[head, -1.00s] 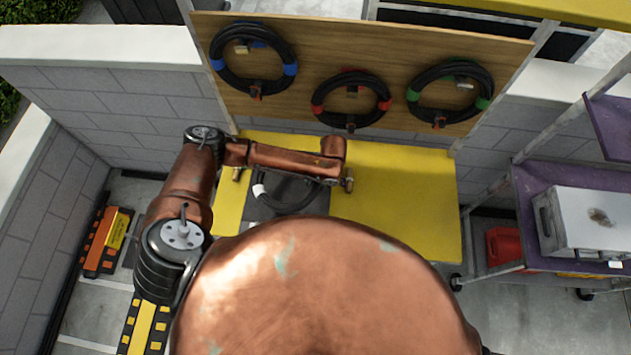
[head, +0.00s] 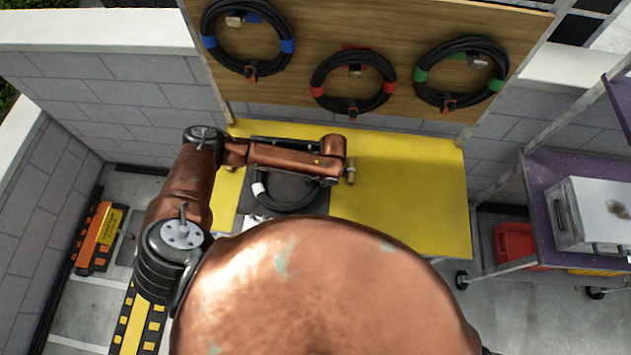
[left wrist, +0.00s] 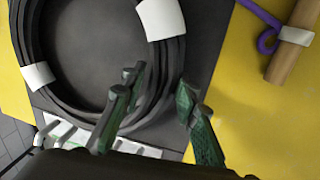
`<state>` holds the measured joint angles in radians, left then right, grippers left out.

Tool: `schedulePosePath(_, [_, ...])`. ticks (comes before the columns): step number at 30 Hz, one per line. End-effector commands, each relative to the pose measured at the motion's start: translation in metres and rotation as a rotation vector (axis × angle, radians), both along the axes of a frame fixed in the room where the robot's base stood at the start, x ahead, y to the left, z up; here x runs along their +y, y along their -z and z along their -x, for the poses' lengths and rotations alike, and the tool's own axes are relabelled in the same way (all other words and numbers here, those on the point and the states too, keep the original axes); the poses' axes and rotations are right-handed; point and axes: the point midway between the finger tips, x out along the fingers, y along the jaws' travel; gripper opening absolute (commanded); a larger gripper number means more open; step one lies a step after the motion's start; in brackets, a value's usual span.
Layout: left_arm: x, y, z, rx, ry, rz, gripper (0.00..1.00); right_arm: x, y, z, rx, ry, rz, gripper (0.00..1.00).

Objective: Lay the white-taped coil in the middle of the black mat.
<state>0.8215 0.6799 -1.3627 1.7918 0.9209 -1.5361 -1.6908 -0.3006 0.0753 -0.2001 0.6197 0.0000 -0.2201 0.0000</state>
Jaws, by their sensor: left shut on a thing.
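The white-taped coil (head: 268,204) is a black cable ring with white tape bands, over the black mat (head: 292,185) on the yellow table. In the left wrist view the coil (left wrist: 163,85) fills the upper left, with dark mat (left wrist: 205,40) inside the ring and along its right. My left gripper (left wrist: 156,108) has its green-grey fingers on either side of the coil's lower right part and is shut on it. In the head view my left wrist hides the fingers and part of the coil. Whether the coil touches the mat I cannot tell. My right gripper is out of view.
Coils with blue (head: 248,62), red (head: 322,92) and green (head: 418,90) tape hang on the wooden board behind the table. A wooden rod (left wrist: 290,45) with a purple cord lies right of the mat. The table's right side (head: 420,190) is clear.

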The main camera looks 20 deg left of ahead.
Motion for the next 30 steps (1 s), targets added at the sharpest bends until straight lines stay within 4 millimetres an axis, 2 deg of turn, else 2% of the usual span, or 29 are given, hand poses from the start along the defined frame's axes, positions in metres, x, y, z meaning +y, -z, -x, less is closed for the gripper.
schedulePosePath(8, [-0.001, 0.002, 0.001, 0.001, 0.000, 0.004, 0.00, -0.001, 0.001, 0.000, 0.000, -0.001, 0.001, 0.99])
schedulePosePath(9, [-0.001, 0.002, 0.001, 0.001, 0.000, 0.004, 0.29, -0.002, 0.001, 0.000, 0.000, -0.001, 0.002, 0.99])
schedulePosePath(17, [-0.001, 0.002, 0.001, 0.002, 0.000, 0.003, 0.47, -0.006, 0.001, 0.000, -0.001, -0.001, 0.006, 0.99])
schedulePosePath(26, [-0.001, 0.003, 0.003, 0.005, 0.000, 0.006, 0.48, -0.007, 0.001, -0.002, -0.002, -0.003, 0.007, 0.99])
schedulePosePath(30, [-0.004, -0.009, 0.001, 0.001, 0.001, 0.006, 0.48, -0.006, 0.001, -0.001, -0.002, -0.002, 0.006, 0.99])
